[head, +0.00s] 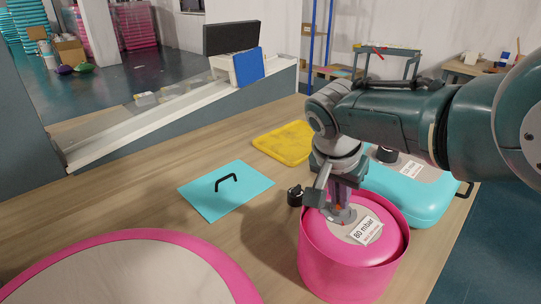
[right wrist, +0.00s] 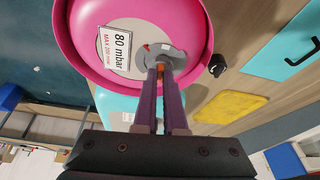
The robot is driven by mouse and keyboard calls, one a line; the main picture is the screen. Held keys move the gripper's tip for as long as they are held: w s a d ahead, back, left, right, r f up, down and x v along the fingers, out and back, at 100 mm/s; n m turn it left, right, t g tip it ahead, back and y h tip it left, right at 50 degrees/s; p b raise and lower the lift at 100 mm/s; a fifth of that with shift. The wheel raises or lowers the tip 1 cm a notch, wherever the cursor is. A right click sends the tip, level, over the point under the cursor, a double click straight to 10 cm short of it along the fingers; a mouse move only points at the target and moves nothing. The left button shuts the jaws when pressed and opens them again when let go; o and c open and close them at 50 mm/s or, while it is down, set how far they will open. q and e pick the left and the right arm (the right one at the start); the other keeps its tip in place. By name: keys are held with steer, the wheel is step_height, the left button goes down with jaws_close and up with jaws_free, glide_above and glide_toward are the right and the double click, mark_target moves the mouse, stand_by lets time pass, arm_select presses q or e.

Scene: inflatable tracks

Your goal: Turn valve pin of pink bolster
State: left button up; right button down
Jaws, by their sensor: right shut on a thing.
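The pink bolster (head: 345,268) stands upright on the wooden table, with a white "80 mbar" label (head: 367,231) on its top. A grey round valve (head: 346,214) sits on that top. My right gripper (head: 338,207) reaches down from above onto the valve. In the right wrist view the two fingers (right wrist: 160,70) are close together at the grey valve (right wrist: 175,56), shut on its small orange pin (right wrist: 160,67). The fingers hide most of the pin. My left gripper is not in view.
A black cap (head: 295,196) stands left of the pink bolster. A turquoise bolster (head: 430,200) lies behind it on the right. A turquoise sheet with a black handle (head: 207,201), a yellow piece (head: 283,144) and a large pink-rimmed round piece (head: 130,275) lie on the table.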

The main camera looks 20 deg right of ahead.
stand_by(0.4)
steer(key=c, duration=1)
jaws_free()
steer(key=shift+r, duration=0.1)
steer(key=shift+r+p, duration=0.3)
steer(key=shift+p, duration=0.15)
steer(key=p+v, duration=0.5)
steer(key=v, duration=0.4)
steer(key=shift+p, duration=0.4)
steer(key=shift+s, duration=0.1)
